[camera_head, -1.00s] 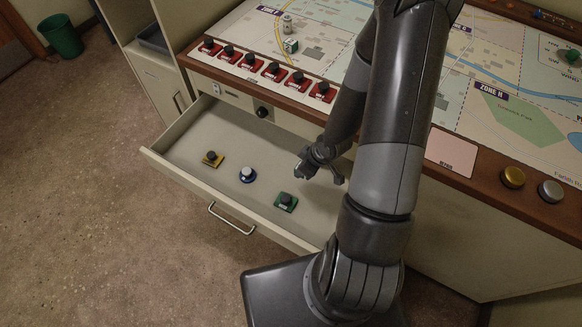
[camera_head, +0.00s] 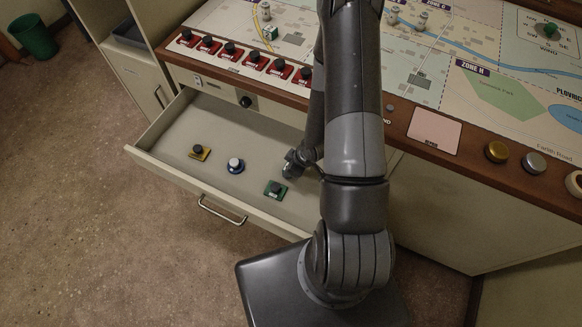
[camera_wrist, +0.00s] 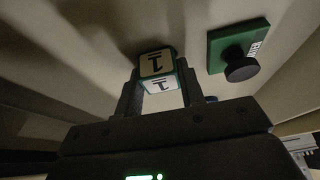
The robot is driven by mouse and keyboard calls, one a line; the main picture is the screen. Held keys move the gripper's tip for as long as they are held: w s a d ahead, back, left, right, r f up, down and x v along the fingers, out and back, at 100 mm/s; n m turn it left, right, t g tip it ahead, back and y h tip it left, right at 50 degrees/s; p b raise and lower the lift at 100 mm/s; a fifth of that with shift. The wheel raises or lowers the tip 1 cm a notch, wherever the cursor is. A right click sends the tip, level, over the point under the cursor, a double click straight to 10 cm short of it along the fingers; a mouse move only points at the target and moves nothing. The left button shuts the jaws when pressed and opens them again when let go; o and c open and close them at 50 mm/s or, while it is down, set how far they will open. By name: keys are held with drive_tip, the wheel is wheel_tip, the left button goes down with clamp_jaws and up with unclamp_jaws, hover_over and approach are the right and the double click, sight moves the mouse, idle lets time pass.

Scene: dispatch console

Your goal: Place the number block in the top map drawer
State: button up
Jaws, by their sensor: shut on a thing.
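The number block (camera_wrist: 157,65) is a small cube with green edges and pale faces marked "1". In the wrist view it sits between the fingers of my gripper (camera_wrist: 160,88), which is shut on it. In the head view my gripper (camera_head: 291,170) is low inside the open top map drawer (camera_head: 180,118), towards its right part, and my arm hides part of the drawer. The block cannot be made out there. I cannot tell whether it touches the drawer floor.
The drawer holds a yellow-based piece (camera_head: 199,152), a blue-and-white piece (camera_head: 235,165) and a green-based piece (camera_head: 276,189), which is close to my gripper. A green-and-white cube (camera_head: 270,33) stands on the map above. Free floor shows at the drawer's back left.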

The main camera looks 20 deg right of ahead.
drive_tip(key=o, duration=1)
drive_tip(key=shift+f, duration=0.1)
drive_tip(key=shift+c, duration=0.2)
drive_tip(key=v, duration=1.2)
